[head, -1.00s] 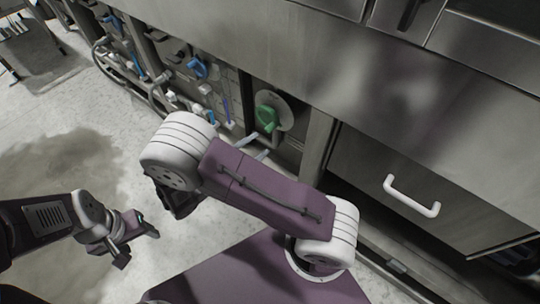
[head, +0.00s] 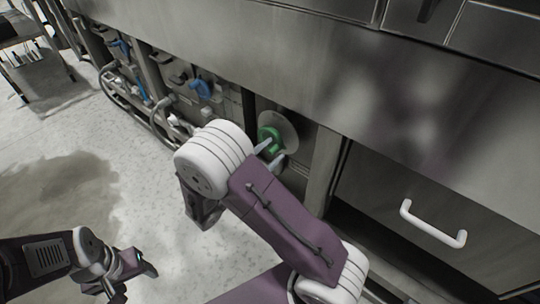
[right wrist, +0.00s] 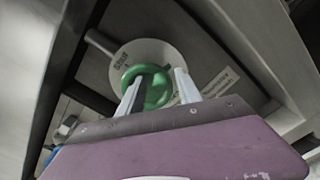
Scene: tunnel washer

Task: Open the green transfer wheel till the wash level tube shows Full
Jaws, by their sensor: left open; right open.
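The green wheel (head: 268,137) sits on a round pale plate (head: 285,128) in a recess low on the machine front. In the right wrist view the green wheel (right wrist: 158,91) is a thick ring, and its plate (right wrist: 165,53) carries a small word that looks like "Shut". My right gripper (head: 271,153) is open, its two pale fingers reaching to the wheel. In the wrist view one finger overlaps the ring's left part and the other lies right of it; contact is unclear. My left gripper (head: 137,284) is open and empty over the floor. I cannot make out a level tube.
A white drawer handle (head: 433,224) sticks out at right. Blue-handled valves (head: 200,88) and pipes (head: 165,118) line the machine front to the left. A label (right wrist: 208,85) is beside the wheel.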

